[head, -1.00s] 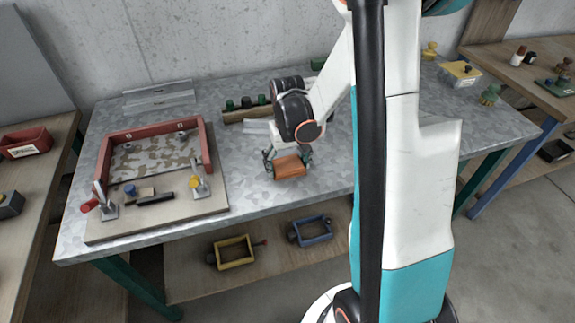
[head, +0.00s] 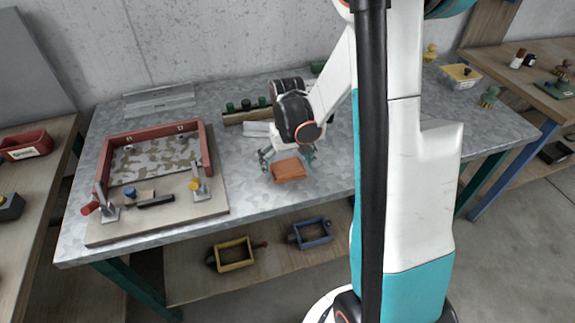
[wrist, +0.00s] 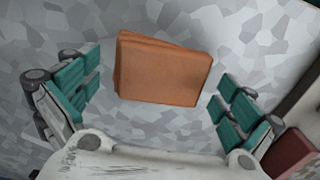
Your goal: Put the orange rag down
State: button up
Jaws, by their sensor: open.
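The orange rag (head: 288,169) is a folded, flat block on the grey metal table (head: 250,205), right of the red frame. In the wrist view the rag (wrist: 163,70) lies between and just beyond my spread fingers, with a gap on both sides. My gripper (head: 287,158) is open around the rag and low over the table. In the wrist view the teal finger pads of my gripper (wrist: 156,100) stand wide apart and touch nothing.
A red frame (head: 101,167) on a board with clamps stands at the left of the table. A wooden rack (head: 234,118) with green-topped items is behind my gripper. Yellow (head: 235,265) and blue (head: 311,242) frames lie on the lower shelf. Table in front of the rag is clear.

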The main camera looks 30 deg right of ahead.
aim_at(287, 167)
notch_tip(287, 167, up, 12)
jog(key=p, duration=0.3)
jog(key=shift+f, duration=0.15)
jog(key=shift+a, duration=0.1)
